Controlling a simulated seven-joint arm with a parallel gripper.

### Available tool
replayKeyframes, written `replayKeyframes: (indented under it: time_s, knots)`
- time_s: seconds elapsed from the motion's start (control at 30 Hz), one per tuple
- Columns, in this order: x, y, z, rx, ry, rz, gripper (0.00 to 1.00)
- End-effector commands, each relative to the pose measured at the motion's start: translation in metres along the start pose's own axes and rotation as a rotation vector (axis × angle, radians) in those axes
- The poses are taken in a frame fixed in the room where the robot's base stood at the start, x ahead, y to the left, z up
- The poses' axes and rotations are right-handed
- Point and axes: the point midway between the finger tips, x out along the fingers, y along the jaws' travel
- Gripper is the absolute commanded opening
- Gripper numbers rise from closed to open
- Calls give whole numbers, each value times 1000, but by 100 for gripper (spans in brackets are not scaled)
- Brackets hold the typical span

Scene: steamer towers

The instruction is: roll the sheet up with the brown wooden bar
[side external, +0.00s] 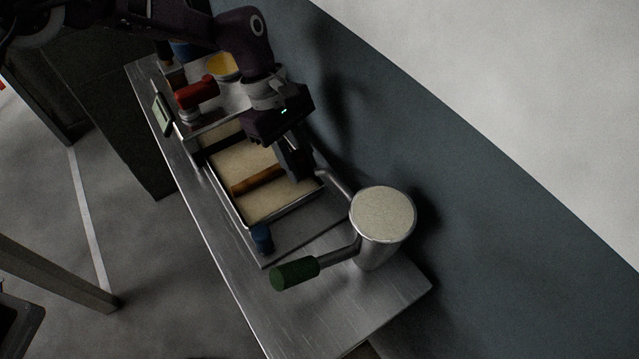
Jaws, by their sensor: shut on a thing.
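The pale beige sheet (273,203) lies in a shallow metal-rimmed tray (243,222) on the bench. The brown wooden bar (256,181) lies across the sheet, with pale surface showing on both sides of it. My gripper (300,176) is over the right side of the tray, at the bar's right end. Its fingers point down and are shut on that end of the bar; the exact contact is dark and partly hidden by the fingers. I cannot tell whether any of the sheet is wrapped around the bar.
A metal vessel (366,250) with a pale top stands close right of the tray; its green handle (295,273) juts left. A blue knob (262,238) is at the tray's near corner. A dark strip (223,144), a red handle (196,92) and a yellow-filled bowl (222,66) are behind.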

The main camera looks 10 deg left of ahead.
Motion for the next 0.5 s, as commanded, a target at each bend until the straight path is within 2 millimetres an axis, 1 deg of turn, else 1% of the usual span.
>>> replayKeyframes:
  time_s: [0.03,0.1,0.2,0.33,0.5]
  knots:
    - [-6,5,-12,-4,0,6,0]
    - [-11,9,-26,-3,0,6,0]
    - [-16,12,-39,-1,0,5,0]
    - [-20,14,-46,0,0,4,0]
    - [-20,14,-46,0,0,4,0]
